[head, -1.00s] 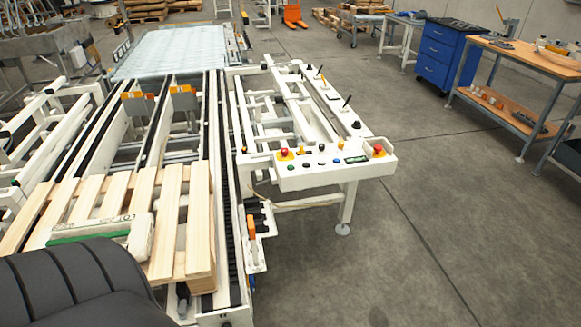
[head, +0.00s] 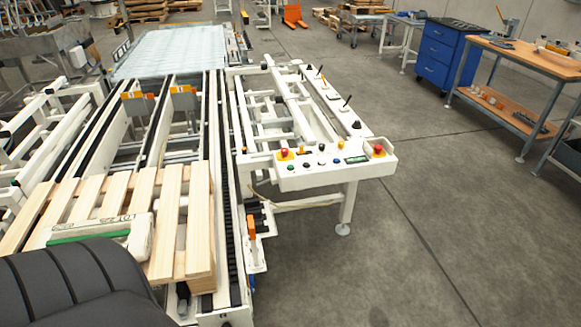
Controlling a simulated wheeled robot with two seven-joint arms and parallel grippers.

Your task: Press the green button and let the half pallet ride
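The control panel (head: 330,174) is a white box on the right side of the conveyor, with several coloured buttons and two red mushroom buttons on yellow bases. A small green button (head: 291,168) sits at its lower left, and a green-marked part (head: 356,160) is further right. The half pallet (head: 172,215) of light wooden slats lies at the near end of the conveyor. A white sack (head: 103,230) with a green stripe and lettering rests on it. A dark rounded shape covers the lower left. Neither of my grippers shows in the head view.
Black chain tracks (head: 226,190) run from the pallet to a pale translucent sheet-like surface (head: 172,51) at the far end. A blue drawer cabinet (head: 443,55) and a wooden workbench (head: 530,58) stand at the right. The grey floor between is clear.

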